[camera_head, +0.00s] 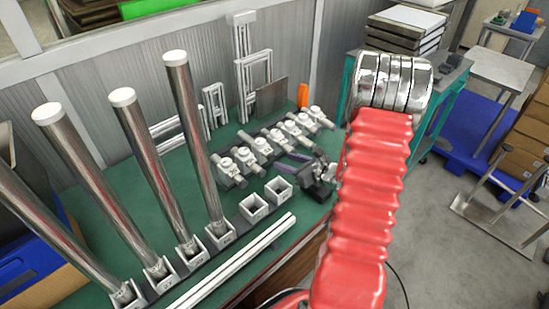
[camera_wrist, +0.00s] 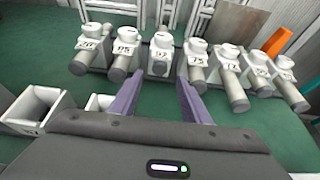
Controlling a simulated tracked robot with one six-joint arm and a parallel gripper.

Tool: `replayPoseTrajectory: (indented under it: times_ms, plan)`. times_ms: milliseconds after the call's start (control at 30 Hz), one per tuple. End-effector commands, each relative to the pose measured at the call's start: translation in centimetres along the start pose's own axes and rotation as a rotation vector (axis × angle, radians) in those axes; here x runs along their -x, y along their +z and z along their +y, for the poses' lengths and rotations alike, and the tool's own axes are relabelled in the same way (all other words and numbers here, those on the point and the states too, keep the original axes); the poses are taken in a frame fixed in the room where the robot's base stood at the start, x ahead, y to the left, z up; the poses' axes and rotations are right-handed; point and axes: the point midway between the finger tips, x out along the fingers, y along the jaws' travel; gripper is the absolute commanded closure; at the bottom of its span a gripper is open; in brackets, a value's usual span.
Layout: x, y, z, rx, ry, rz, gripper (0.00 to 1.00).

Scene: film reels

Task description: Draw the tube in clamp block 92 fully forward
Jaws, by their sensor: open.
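A row of small white clamp blocks, each gripping a grey tube, stands on the green bench. In the wrist view the clamp block (camera_wrist: 164,43) framed between my fingers carries a small label that may read 92, but it is too blurred to be sure. Its grey tube (camera_wrist: 158,67) points towards me and shows less length than the tubes beside it. My gripper (camera_wrist: 156,84) is open and empty, its two purple fingers apart and short of this tube in the picture. In the head view my gripper (camera_head: 291,151) is low in front of the row, partly hidden by my red arm.
Neighbouring tubes stand close on the left (camera_wrist: 119,68) and right (camera_wrist: 199,76). Two empty square sockets (camera_head: 256,208) lie nearer, beside tall steel tubes (camera_head: 195,140) standing in sockets. White frames (camera_head: 254,85) and an orange object (camera_head: 303,95) are behind the row.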

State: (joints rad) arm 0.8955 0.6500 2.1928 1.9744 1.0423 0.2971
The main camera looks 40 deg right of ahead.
Motion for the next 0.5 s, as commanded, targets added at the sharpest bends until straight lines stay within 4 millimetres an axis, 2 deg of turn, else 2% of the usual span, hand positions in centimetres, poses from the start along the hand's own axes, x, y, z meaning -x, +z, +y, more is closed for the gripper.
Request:
replayPoseTrajectory:
  times_ms: [300, 500]
  plan:
    - [-5.0, -0.1, 0.1, 0.000, 0.003, 0.001, 0.57]
    - [-7.1, -0.1, 0.1, 0.000, 0.002, 0.001, 0.57]
